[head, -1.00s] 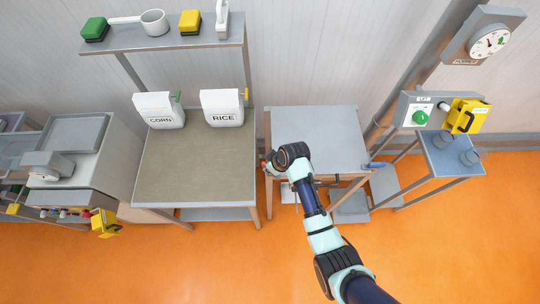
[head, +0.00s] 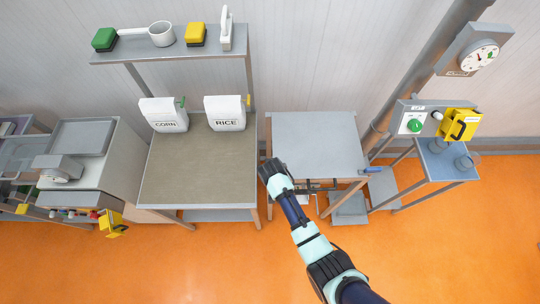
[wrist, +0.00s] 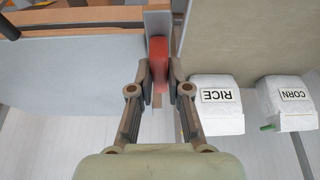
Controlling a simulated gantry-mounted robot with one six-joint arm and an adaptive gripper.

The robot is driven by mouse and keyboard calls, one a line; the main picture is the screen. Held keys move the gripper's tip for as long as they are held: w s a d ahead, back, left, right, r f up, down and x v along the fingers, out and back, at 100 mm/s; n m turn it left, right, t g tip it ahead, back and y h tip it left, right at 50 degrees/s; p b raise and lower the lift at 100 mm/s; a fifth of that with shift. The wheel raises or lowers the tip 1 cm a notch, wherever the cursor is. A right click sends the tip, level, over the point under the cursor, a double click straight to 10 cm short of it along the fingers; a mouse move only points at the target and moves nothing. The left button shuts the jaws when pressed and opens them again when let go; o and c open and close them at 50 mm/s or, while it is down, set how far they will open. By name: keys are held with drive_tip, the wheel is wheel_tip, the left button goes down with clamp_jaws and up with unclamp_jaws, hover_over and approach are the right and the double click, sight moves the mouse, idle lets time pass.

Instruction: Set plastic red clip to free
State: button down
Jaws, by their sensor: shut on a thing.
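The red clip (wrist: 159,62) shows in the wrist view at the side edge of the grey-topped table (wrist: 75,75). My gripper (wrist: 158,78) has one finger on each side of the clip and is shut on it. The clip's lower end is between the fingertips. I cannot tell whether the clip is still fastened to the table. The clip is hidden there behind my wrist.
The left workbench (head: 195,175) stands close beside the table, with a narrow gap between. It bears a corn bag (head: 163,115) and a rice bag (head: 226,113). A yellow-lidded control box (head: 459,125) is at the right. The grey tabletop is clear.

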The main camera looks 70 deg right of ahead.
drive_tip(key=shift+m, duration=0.4)
drive_tip(key=c, duration=1.1)
unclamp_jaws()
drive_tip(key=v, duration=1.2)
drive_tip(key=shift+w, duration=0.15)
drive_tip(key=w+a+r+n+t+p, duration=0.2)
drive_tip(key=w+a+r+n+t, duration=0.5)
drive_tip(key=w+a+r, duration=0.75)
drive_tip(key=a+r+n+t+y, duration=0.1)
drive_tip(key=a+r+n, duration=0.1)
drive_tip(key=a+r, duration=0.3)
drive_tip(key=s+a+r+n+t+y, duration=0.1)
drive_tip(key=a+r+n, duration=0.1)
drive_tip(key=a+r, duration=0.2)
drive_tip(key=a+r+n+t+y, duration=0.2)
drive_tip(key=a+r, duration=0.3)
drive_tip(key=a, duration=0.3)
drive_tip(key=shift+s+a+r+n, duration=0.2)
drive_tip(key=shift+a+r+n, duration=0.15)
drive_tip(key=shift+n, duration=0.25)
